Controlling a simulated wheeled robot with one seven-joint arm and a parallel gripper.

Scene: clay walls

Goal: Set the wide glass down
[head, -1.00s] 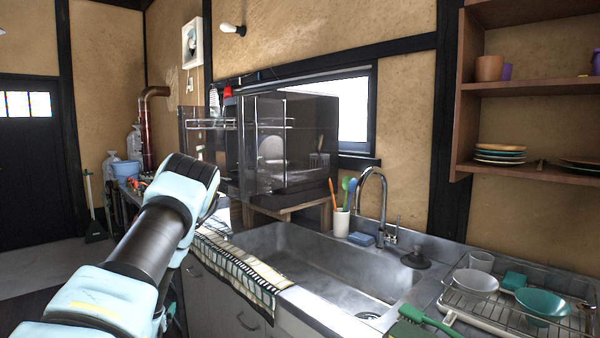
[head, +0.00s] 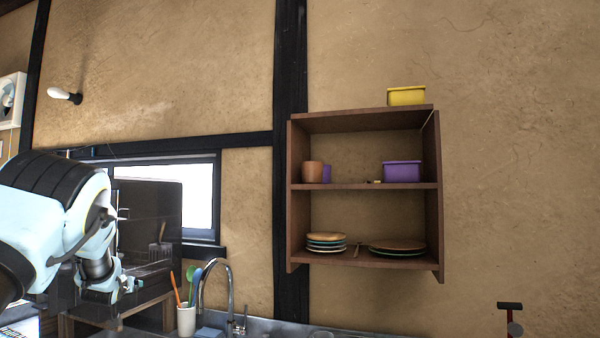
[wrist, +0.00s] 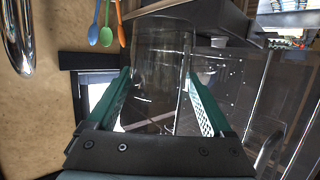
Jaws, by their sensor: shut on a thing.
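The wide glass (wrist: 160,62) is clear and faintly tinted, and shows in the wrist view between the two green fingers of my gripper (wrist: 159,78). The fingers are shut on its sides. I see dark surfaces through its wall. In the head view my arm is at the left edge, bent downward, in front of the dark glass-fronted cabinet. I cannot make out the glass there. What lies directly under the glass is unclear.
A wooden wall shelf (head: 364,186) holds a brown cup (head: 312,171), a purple box (head: 402,171) and stacked plates (head: 326,242). A yellow box (head: 407,96) sits on top. A utensil cup (head: 186,320) and faucet (head: 215,285) stand at the sink. Dark cabinet (head: 150,222) is near my arm.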

